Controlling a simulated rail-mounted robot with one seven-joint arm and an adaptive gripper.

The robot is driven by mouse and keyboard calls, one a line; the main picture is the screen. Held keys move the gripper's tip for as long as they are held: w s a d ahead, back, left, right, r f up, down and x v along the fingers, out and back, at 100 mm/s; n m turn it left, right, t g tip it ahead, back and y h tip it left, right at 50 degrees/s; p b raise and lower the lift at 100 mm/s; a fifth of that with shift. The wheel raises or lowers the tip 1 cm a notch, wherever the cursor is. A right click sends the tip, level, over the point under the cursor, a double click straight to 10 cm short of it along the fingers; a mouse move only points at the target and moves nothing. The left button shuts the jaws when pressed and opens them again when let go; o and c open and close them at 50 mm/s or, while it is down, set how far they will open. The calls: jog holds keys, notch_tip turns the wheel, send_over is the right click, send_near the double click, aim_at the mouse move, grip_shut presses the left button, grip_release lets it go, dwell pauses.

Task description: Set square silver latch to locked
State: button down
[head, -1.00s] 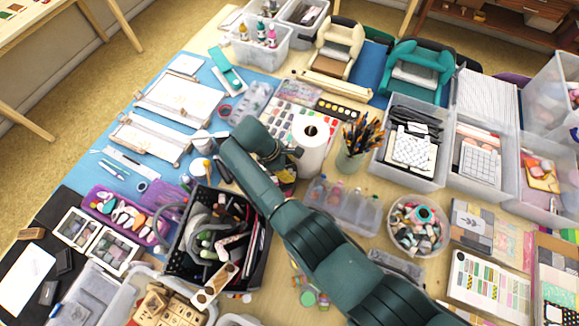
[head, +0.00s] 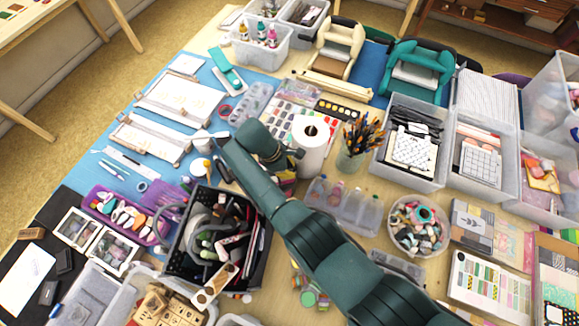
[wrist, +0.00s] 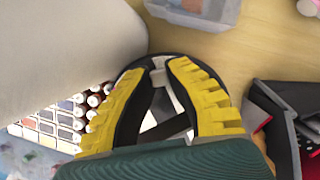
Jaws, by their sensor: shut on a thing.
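In the wrist view my gripper (wrist: 157,72) points away from the camera, with yellow ridged, black-edged fingers that draw together at the far end. A small grey piece (wrist: 158,77) shows between the tips, and the gripper is shut on it. I cannot tell for sure that this is the square silver latch. A dark rounded rim, white patches and a black diagonal strip show around and between the fingers. In the head view my arm hides most of this spot, just left of the paper roll.
The white paper roll (head: 312,148) stands close beside my gripper and looms at left in the wrist view (wrist: 65,50). A black crate (head: 263,252) of tools, a clear divided tray (head: 343,226) and a paint palette (head: 285,125) crowd around. Bare tabletop (wrist: 260,45) shows beyond the fingers.

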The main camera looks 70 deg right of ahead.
jog(key=shift+s+a+p, duration=0.1)
jog(key=shift+a+p, duration=0.05)
jog(key=shift+p, duration=0.2)
jog(key=shift+f, duration=0.15)
jog(key=c, duration=1)
grip_release()
jog(key=shift+a, duration=0.1)
jog(key=v, duration=1.2)
